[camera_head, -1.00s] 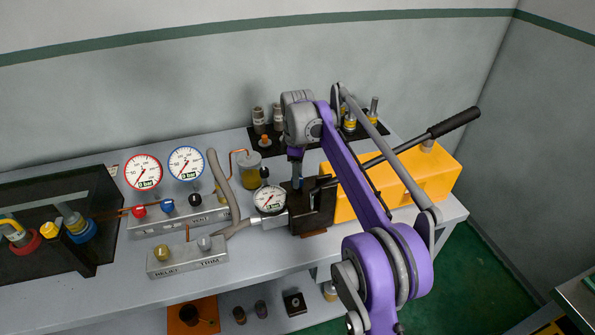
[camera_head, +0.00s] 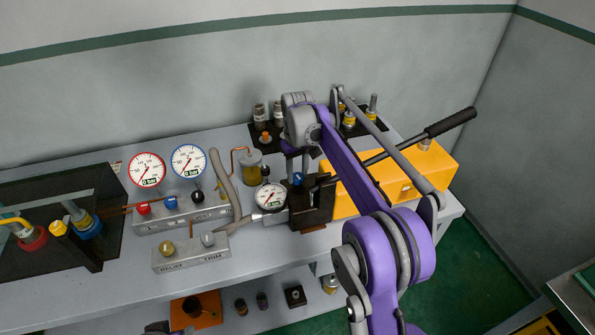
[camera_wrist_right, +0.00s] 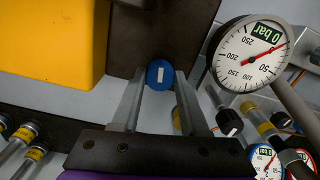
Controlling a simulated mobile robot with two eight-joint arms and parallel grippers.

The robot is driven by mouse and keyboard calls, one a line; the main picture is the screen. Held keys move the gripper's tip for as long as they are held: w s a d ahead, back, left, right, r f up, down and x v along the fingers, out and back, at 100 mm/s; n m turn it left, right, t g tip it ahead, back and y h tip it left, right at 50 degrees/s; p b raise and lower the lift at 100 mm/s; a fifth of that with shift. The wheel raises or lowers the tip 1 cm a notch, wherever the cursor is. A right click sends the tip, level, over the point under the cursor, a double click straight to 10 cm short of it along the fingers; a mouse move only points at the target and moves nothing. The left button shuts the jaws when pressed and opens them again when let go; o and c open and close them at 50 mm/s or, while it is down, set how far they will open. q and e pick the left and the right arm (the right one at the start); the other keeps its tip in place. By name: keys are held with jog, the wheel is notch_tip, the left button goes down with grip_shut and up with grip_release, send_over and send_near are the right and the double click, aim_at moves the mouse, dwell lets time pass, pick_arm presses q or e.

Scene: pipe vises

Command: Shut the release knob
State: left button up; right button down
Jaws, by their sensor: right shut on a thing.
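The release knob appears to be the small round blue knob (camera_wrist_right: 160,73) with a white bar mark, on the dark pump block (camera_head: 312,205). It also shows in the head view (camera_head: 297,179). My right gripper (camera_wrist_right: 161,77) reaches down from above, with its two grey fingers on either side of the blue knob, shut on it. In the wrist view the white mark runs roughly along the fingers' direction. In the head view the fingers (camera_head: 297,172) stand just above the block. My left gripper is not in view.
A gauge (camera_head: 270,196) reading 0 bar sits left of the block. A yellow tank (camera_head: 432,180) and a black-gripped lever (camera_head: 452,123) are at right.

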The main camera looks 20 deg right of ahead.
aim_at(297, 176)
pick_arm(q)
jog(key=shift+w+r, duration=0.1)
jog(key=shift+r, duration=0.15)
pick_arm(e)
jog(key=shift+m, duration=1)
jog(key=shift+c, duration=2.1)
grip_release()
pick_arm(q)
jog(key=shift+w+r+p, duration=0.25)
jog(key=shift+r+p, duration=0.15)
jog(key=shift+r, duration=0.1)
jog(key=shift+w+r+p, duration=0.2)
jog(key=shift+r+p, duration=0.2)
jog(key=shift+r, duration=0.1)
pick_arm(e)
notch_tip(297, 176, up, 11)
jog(key=shift+f, duration=0.1)
